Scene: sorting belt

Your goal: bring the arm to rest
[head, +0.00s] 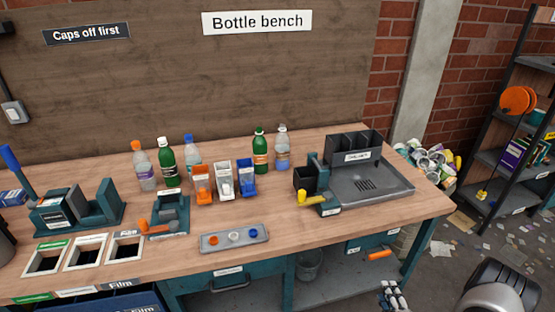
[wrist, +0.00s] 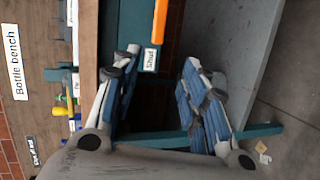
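My gripper (head: 392,296) shows at the bottom edge of the head view, low in front of the right part of the bench, clear of the tabletop. In the wrist view my gripper (wrist: 160,58) has its two fingers spread apart with nothing between them. Beyond the fingers are the teal bench front with a label that seems to read "Shut" (wrist: 151,60) and an orange handle (wrist: 160,20). A rounded part of my arm shows at the lower right of the head view. The wooden bench (head: 290,233) stands in front of me.
Several bottles stand at the back of the bench, including a green one (head: 260,152). A small tray (head: 235,246) holds caps. A grey drain tray (head: 372,188) is at the right. An orange handle (head: 380,253) juts from the bench front.

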